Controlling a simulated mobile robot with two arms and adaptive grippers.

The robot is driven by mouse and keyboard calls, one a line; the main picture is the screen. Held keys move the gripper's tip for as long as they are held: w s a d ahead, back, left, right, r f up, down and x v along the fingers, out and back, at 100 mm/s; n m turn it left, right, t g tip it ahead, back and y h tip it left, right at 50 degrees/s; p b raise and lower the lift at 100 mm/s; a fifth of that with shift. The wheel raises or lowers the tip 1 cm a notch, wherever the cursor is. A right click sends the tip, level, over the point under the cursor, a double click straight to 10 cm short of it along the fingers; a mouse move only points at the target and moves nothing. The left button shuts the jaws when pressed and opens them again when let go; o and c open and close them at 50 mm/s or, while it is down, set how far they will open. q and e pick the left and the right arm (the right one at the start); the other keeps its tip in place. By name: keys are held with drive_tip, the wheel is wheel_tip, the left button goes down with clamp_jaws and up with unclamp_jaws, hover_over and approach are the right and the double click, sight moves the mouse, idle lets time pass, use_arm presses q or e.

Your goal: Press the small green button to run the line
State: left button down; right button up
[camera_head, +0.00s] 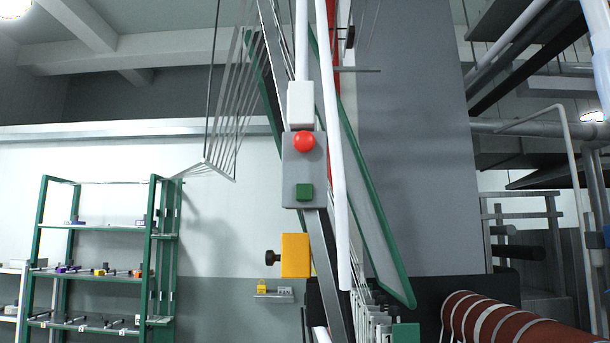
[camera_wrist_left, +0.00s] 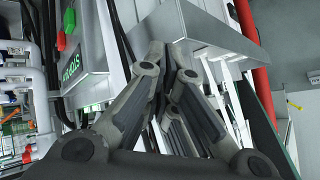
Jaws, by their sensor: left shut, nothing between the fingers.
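At the upper left of that view, apart from the fingers, a grey housing (camera_wrist_left: 92,40) bears a green part (camera_wrist_left: 68,19) and a red part (camera_wrist_left: 61,42). I cannot tell whether it is the same control box. My right gripper is in neither view.
A yellow block (camera_head: 295,255) with a black knob hangs below the control box. A green-edged slanting panel (camera_head: 375,200) and a white pipe (camera_head: 333,150) are close beside it. A red-brown roller (camera_head: 510,325) is at lower right. Green shelving (camera_head: 155,240) stands at left.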

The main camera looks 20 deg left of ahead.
use_arm(q)
drive_tip(key=w+r+m+t+h+p, duration=0.15)
drive_tip(key=r+m, duration=0.25)
drive_tip(key=r, duration=1.4)
drive_tip(key=w+r+m+t+h, duration=0.1)
drive_tip(key=w+r+m+t, duration=0.15)
drive_tip(key=r, duration=1.45)
drive_tip(key=s+a+r+m+t, duration=0.1)
drive_tip(key=s+r+m, duration=0.1)
drive_tip(key=s+r, duration=0.4)
drive_tip(key=s+a+r+m+h+p, duration=0.1)
drive_tip(key=s+r, duration=0.5)
drive_tip(key=r, duration=0.8)
drive_tip(key=s+a+r+m+t+h, duration=0.1)
drive_tip(key=s+r+m, duration=0.4)
drive_tip(key=r, duration=0.5)
drive_tip(key=shift+s+a+r+t, duration=0.35)
drive_tip(key=shift+s+a, duration=0.35)
drive_tip(key=shift+s, duration=0.4)
drive_tip(key=shift+h, duration=0.25)
